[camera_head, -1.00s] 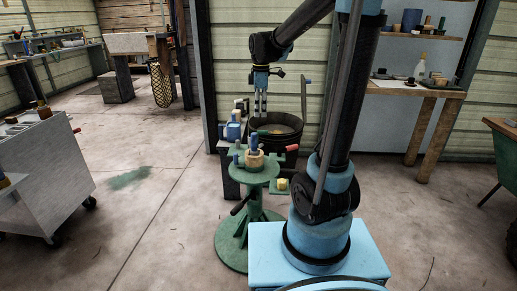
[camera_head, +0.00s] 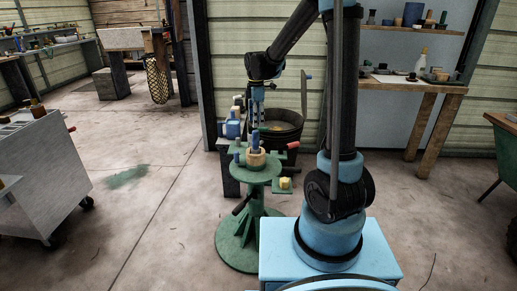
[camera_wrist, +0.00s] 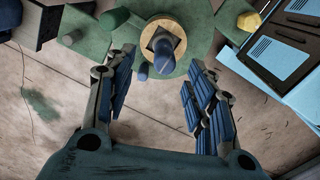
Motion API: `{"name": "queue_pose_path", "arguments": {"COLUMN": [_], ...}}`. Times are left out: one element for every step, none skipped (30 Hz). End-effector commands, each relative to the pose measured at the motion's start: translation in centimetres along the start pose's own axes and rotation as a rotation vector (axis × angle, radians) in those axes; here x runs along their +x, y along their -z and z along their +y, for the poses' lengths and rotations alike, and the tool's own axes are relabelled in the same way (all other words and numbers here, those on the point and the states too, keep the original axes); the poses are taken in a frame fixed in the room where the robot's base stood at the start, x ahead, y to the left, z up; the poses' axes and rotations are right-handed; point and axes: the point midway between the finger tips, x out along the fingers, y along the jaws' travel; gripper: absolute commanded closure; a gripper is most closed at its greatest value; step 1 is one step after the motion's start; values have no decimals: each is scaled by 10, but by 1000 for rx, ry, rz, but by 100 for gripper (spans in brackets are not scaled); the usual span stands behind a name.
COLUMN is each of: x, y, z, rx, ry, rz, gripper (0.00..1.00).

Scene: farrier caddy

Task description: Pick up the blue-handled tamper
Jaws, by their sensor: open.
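A blue handle (camera_head: 255,142) stands upright in a round wooden piece (camera_head: 256,159) on the round green stand top (camera_head: 268,173); it looks like the tamper. In the wrist view the handle (camera_wrist: 163,52) rises from the wooden ring (camera_wrist: 177,31), with another blue cylinder (camera_wrist: 142,71) beside it. My gripper (camera_head: 257,123) is open and empty, pointing down just above the handle. In the wrist view the fingertips (camera_wrist: 163,64) stand on either side of the handle, apart from it. The tamper's lower end is hidden in the wooden piece.
Blue block-like items (camera_head: 231,129) sit left of the stand top. A dark bucket (camera_head: 285,128) stands behind it. A red-tipped handle (camera_head: 292,145) and a yellow piece (camera_head: 285,183) stick out at the right. A grey cart (camera_head: 45,180) stands at the left; floor between is clear.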

Motion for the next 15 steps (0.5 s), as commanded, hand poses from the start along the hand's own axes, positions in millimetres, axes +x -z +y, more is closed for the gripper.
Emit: {"name": "queue_pose_path", "arguments": {"x": [9, 13, 19, 23, 27, 32, 34, 37, 40, 41, 42, 43, 44, 46, 48], "y": [0, 0, 0, 1, 1, 1, 1, 1, 1, 1, 1, 1, 1, 1, 2], "z": [0, 0, 0, 0, 0, 0, 0, 0, 0, 0, 0, 0, -1, -1, -2], "rx": [0, 0, 0, 0, 0, 0, 0, 0, 0, 0, 0, 0, 0, 0, 0], "ry": [0, 0, 0, 0, 0, 0, 0, 0, 0, 0, 0, 0, 0, 0, 0], "rz": [0, 0, 0, 0, 0, 0, 0, 0, 0, 0, 0, 0, 0, 0, 0], "gripper": [50, 50, 50, 50, 50, 50, 50, 50, 50, 50, 50, 50, 50, 50, 50]}}
